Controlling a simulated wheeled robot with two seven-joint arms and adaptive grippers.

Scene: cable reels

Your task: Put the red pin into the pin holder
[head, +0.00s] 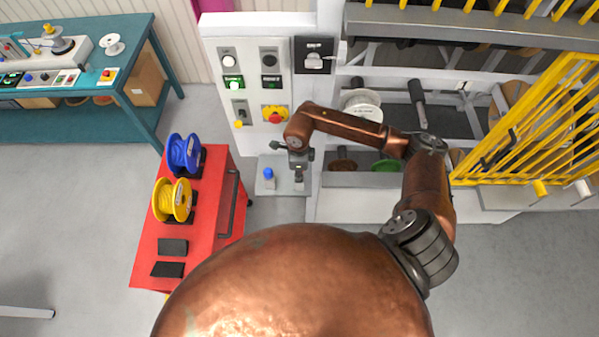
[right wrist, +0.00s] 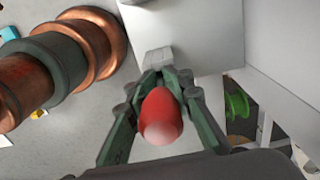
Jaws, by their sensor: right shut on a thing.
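My right gripper (right wrist: 160,85) is shut on the red pin (right wrist: 160,117), whose rounded red end shows between the fingers in the right wrist view. In the head view the right gripper (head: 299,175) hangs over a light grey ledge (head: 265,188) at the foot of the control panel, and the pin is hidden there. A blue pin-like piece (head: 269,173) stands on the ledge, left of the gripper. A small grey block (right wrist: 158,57) lies just beyond the fingertips; I cannot tell if it is the pin holder or if the pin touches it. My left gripper is not in view.
A control panel (head: 232,85) with buttons and a red-yellow switch stands behind the gripper. A red cart (head: 210,218) with blue and yellow reels is at left. A rack (head: 350,205) with reels and an open yellow gate (head: 530,120) are at right. Floor shows between cart and ledge.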

